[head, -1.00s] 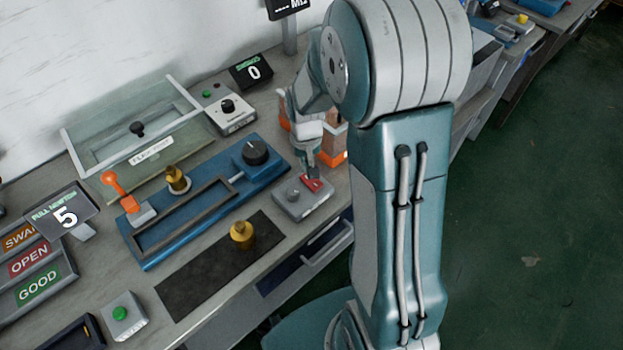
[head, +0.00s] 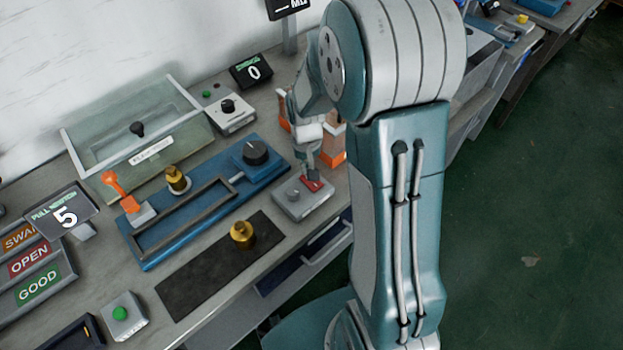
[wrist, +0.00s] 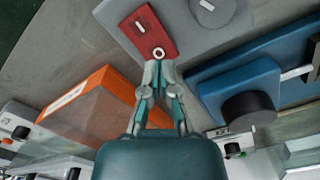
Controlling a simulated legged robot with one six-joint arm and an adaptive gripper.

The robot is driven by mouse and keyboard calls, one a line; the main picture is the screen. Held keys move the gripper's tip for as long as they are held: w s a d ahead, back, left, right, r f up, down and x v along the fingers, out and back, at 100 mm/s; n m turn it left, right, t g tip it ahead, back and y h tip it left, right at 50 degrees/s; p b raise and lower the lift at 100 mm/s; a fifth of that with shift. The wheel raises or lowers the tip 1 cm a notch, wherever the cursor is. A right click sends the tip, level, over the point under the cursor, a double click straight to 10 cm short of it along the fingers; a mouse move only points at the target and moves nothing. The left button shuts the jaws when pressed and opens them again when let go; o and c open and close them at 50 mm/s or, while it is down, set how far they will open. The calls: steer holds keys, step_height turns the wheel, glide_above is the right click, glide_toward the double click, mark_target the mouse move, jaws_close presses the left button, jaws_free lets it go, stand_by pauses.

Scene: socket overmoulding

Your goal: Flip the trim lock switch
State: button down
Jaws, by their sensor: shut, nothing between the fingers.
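The red rocker switch (head: 313,186) sits on a small grey box (head: 298,206) at the bench's front edge. In the wrist view the red rocker (wrist: 143,30) carries a white bar mark and a white ring mark. My gripper (wrist: 159,66) is shut and empty, its fingertips at the ring-marked end of the rocker. They look in contact or very close; I cannot tell which. In the head view my gripper (head: 309,176) points down over the switch, hiding part of it. Which way the rocker is tipped is not clear.
A round grey knob (wrist: 212,10) shares the switch box. A blue fixture (head: 208,205) with a black dial (head: 256,152) stands to its left. An orange-edged block (wrist: 98,105) is close to my gripper. A dark mat (head: 200,280) holds a brass piece (head: 242,235).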

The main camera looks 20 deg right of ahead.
steer(key=shift+f, duration=1)
stand_by(0.5)
steer(key=shift+r, duration=3.55)
steer(key=shift+r, duration=0.2)
steer(key=s+a+r+n+t, duration=0.1)
steer(key=s+a+r+t, duration=0.1)
steer(key=s+r, duration=0.6)
steer(key=s+a+r+n+t, duration=0.1)
steer(key=s+a+r+t, duration=0.2)
steer(key=s+r, duration=0.6)
steer(key=shift+s+a+t, duration=0.15)
steer(key=shift+s+t, duration=0.15)
